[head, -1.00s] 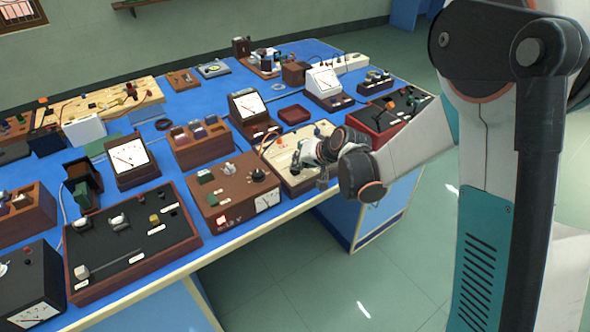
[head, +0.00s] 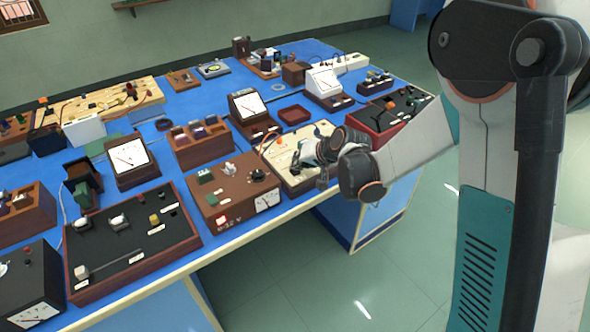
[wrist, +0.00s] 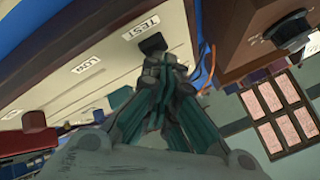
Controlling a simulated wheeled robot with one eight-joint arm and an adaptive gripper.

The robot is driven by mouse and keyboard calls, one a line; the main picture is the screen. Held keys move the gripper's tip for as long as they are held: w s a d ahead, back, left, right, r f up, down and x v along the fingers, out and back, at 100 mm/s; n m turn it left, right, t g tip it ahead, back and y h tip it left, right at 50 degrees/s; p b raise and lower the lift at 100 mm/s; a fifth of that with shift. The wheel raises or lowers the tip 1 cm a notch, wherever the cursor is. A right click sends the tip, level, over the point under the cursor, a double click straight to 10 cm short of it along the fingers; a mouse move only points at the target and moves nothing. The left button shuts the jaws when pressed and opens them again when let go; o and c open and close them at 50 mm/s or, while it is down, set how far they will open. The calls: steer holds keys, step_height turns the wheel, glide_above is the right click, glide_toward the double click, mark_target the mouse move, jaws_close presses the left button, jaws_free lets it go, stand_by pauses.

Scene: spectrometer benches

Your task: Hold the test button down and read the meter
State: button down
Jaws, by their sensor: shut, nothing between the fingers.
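The test button is a small black button (wrist: 152,43) beside the printed word TEST on a cream panel (wrist: 105,65) in the wrist view. My gripper (wrist: 163,68) is shut and empty, its fingertips right by the button's lower edge. Whether they touch or press it I cannot tell. In the head view my gripper (head: 318,172) is over the front of the cream board (head: 290,152), and my wrist hides part of that board. A white-faced meter (head: 250,104) in a brown stand is behind it; its reading is too small to make out. I cannot tell which meter belongs to the button.
A brown box (head: 230,180) with a knob and small dial stands left of the cream board. A red-edged box (head: 385,112) is to the right. Orange wires (wrist: 208,70) run close beside my fingers. Open floor (head: 300,275) lies in front of the blue bench.

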steer(key=shift+r, duration=0.1)
steer(key=shift+r+p, duration=0.5)
steer(key=shift+r, duration=0.25)
steer(key=shift+r+p, duration=1.65)
steer(key=shift+r, duration=0.85)
steer(key=s+d+r+h, duration=0.3)
steer(key=s+d+r, duration=0.7)
steer(key=s+r, duration=0.3)
steer(key=s+d+h, duration=0.1)
steer(key=s+d, duration=0.2)
steer(key=s, duration=0.3)
steer(key=s+d+h, duration=0.1)
steer(key=s+d, duration=0.1)
steer(key=s, duration=0.4)
steer(key=s+d+n+h, duration=0.1)
steer(key=s+d, duration=0.2)
steer(key=s, duration=0.3)
steer(key=shift+s+d, duration=0.25)
steer(key=shift+d, duration=0.05)
